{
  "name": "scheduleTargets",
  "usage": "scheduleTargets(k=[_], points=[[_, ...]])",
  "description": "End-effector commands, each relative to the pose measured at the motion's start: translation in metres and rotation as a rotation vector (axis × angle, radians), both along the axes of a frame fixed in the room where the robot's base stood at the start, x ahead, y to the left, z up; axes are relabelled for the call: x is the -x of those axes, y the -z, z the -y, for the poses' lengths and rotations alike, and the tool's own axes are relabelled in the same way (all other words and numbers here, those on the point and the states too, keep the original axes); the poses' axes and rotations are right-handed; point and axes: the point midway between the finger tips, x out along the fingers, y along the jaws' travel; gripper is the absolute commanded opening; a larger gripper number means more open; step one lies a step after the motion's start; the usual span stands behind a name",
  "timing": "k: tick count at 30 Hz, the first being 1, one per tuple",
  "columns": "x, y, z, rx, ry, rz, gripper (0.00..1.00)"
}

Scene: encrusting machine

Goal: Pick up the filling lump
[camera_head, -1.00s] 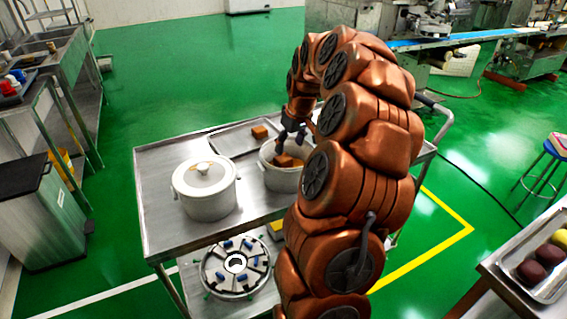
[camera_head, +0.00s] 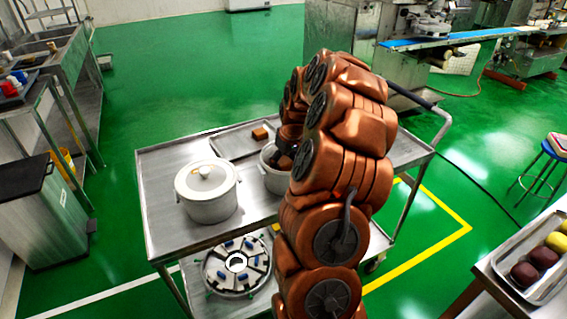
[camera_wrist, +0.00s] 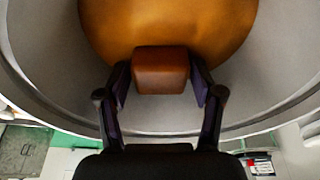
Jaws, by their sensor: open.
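The filling lump (camera_wrist: 160,70), a small brown block with rounded edges, shows in the wrist view inside the open pot (camera_wrist: 45,60). It lies at the edge of a larger orange-brown mass (camera_wrist: 215,25) in the pot. My gripper (camera_wrist: 160,84) is open, with one dark finger on each side of the lump. A narrow gap seems to show beside each finger; contact is hard to tell. In the head view the open pot (camera_head: 274,181) stands on the metal cart (camera_head: 165,165). My arm hides much of the pot and the lump in it.
A lidded pot (camera_head: 207,190) stands left of the open pot. A shallow tray (camera_head: 232,147) behind holds another brown block (camera_head: 260,133). A round machine part (camera_head: 237,265) lies on the cart's lower shelf. A tray of colored lumps (camera_head: 540,260) is at far right.

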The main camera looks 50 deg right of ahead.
Motion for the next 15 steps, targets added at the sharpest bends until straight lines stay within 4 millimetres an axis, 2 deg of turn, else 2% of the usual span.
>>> scheduleTargets(k=[3, 15], points=[[0.0002, 0.0001, -0.0001, 0.0, 0.0, 0.0, 0.66], [0.0004, 0.0002, -0.0004, -0.001, 0.0, -0.001, 0.24]])
